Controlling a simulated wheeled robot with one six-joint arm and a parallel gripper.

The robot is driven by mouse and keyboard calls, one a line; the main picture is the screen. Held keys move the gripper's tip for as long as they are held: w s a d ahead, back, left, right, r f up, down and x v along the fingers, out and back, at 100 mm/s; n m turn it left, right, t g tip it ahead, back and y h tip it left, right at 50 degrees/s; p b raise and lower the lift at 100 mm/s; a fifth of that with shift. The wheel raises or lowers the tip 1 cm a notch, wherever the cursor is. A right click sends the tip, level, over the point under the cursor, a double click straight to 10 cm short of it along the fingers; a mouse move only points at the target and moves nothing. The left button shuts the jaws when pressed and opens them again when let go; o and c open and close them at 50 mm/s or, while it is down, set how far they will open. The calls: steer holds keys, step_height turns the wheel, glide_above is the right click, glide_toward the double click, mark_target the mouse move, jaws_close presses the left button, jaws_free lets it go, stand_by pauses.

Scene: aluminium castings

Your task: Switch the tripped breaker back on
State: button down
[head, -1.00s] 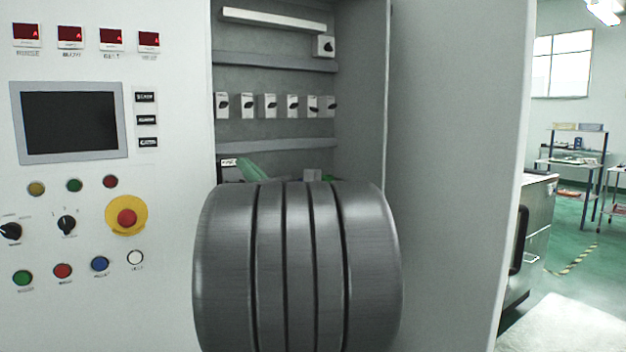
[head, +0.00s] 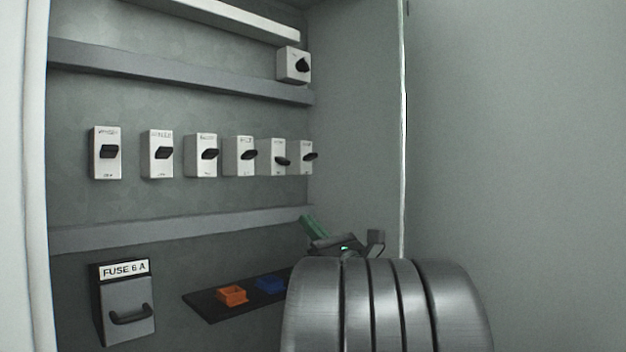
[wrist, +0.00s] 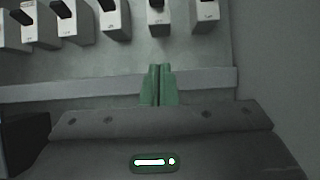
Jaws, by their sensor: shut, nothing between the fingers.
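A row of several white breakers with black levers runs across the cabinet's back wall in the head view. The fifth breaker from the left (head: 278,146) has its lever lower than its neighbours' levers. The rightmost breaker (head: 306,166) is partly hidden by its own lever. My gripper (head: 308,219) is below the right end of the row, partly hidden by my arm. In the wrist view my gripper (wrist: 159,70) has its green fingers shut together and empty. The fingers point toward the row and appear apart from the breakers, whose tops are cut off by the frame.
Grey rails (head: 170,229) cross the back wall above and below the row. A rotary switch (head: 287,66) sits at upper right. A fuse box (head: 127,305) with a handle and a dark plate with an orange block (head: 232,295) and a blue block (head: 270,285) are lower down.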

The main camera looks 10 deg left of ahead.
mark_target(278, 159)
steer(key=shift+w+d+r, duration=0.1)
steer(key=shift+w+d, duration=0.05)
stand_by(0.3)
steer(key=w+a+r+p, duration=0.1)
steer(key=a+r, duration=0.1)
steer(key=r, duration=0.1)
steer(key=w+a+r+p, duration=0.1)
steer(key=w+r+p, duration=0.1)
steer(key=w+a+r+p, duration=0.1)
steer(key=a+r+p, duration=0.1)
steer(key=r, duration=0.1)
steer(key=shift+w+a+r, duration=0.2)
steer(key=shift+a+r, duration=0.15)
steer(key=shift+d+r, duration=0.1)
steer(key=shift+r, duration=0.2)
